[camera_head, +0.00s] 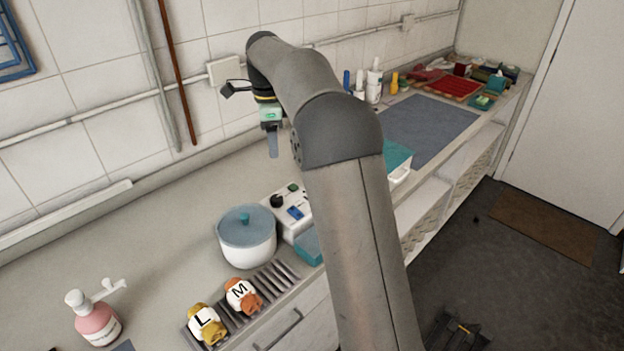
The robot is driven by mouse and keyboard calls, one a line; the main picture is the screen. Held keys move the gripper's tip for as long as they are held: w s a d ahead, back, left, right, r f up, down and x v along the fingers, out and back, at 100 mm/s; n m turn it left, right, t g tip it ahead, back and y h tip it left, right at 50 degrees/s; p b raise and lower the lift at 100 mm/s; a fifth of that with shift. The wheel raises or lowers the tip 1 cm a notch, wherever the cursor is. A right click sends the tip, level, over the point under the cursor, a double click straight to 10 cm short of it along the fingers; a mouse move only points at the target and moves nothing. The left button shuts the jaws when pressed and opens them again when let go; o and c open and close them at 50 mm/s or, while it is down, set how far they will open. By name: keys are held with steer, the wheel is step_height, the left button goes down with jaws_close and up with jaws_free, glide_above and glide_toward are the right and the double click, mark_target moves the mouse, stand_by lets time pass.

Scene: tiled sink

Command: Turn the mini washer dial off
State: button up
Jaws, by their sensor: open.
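The mini washer appears to be the round white tub (247,250) with a blue-grey lid and teal knob, beside a white control box (303,231) on the counter. The box has a black dial (277,201), a green button and a blue panel on top. The dial's setting is too small to read. My gripper (273,146) points down above and behind the control box, apart from the dial. It is seen edge-on, open and empty. My arm hides the right part of the box.
A pink pump bottle (96,320) stands at front left. A teal-topped container (399,160) and a grey mat (432,125) lie to the right.

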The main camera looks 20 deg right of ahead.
mark_target(277, 198)
step_height(277, 198, down, 17)
steer(key=shift+a+f+p, duration=0.15)
steer(key=shift+p, duration=1.05)
steer(key=c, duration=1)
